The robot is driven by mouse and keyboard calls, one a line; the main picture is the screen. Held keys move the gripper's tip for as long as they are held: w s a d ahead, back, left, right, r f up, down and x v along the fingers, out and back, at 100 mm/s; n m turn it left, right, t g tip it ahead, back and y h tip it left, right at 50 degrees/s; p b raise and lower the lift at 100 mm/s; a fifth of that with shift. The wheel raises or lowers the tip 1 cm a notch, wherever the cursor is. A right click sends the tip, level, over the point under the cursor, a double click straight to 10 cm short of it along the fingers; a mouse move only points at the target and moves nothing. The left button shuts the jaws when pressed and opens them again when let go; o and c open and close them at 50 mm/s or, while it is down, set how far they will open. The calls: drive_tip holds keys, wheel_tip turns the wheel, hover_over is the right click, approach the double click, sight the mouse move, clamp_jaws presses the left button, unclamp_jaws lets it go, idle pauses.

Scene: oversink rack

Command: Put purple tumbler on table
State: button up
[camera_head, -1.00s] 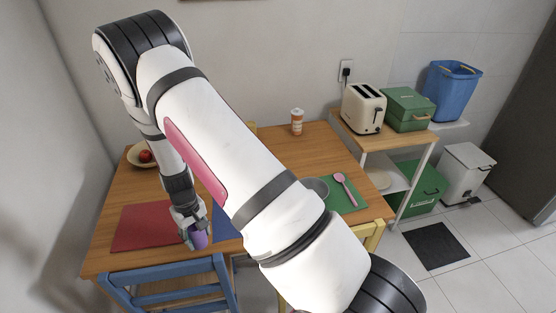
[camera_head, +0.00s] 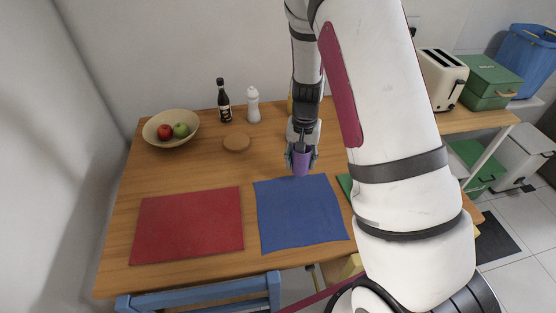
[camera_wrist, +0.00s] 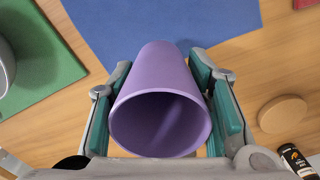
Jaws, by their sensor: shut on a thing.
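The purple tumbler (camera_head: 301,163) is between the fingers of my gripper (camera_head: 301,150), which is shut on it. In the wrist view the tumbler (camera_wrist: 160,108) has its open mouth toward the camera, with a teal-padded finger on each side. In the head view it is at the back edge of the blue placemat (camera_head: 300,215). I cannot tell whether its base touches the mat or the wooden table (camera_head: 190,170). My arm hides the right part of the table.
A red placemat (camera_head: 188,225) lies at the left front. A fruit bowl (camera_head: 171,128), dark bottle (camera_head: 224,101), white bottle (camera_head: 253,104) and round coaster (camera_head: 237,143) stand behind. A green mat (camera_wrist: 40,60) with a grey bowl (camera_wrist: 5,65) is on the other side. Bare wood lies behind the red mat.

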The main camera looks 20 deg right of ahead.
drive_tip(key=w+a, duration=0.3)
drive_tip(key=w, duration=0.1)
drive_tip(key=w+a+f, duration=0.1)
drive_tip(key=w+a, duration=0.2)
drive_tip(key=w, duration=0.1)
drive_tip(key=w+a, duration=0.3)
drive_tip(key=w, duration=0.1)
drive_tip(key=shift+w+a+f, duration=0.25)
drive_tip(key=shift+f+p, duration=0.35)
drive_tip(key=shift+f, duration=1.35)
drive_tip(key=shift+f, duration=0.1)
drive_tip(key=shift+f, duration=0.1)
drive_tip(key=o, duration=1.1)
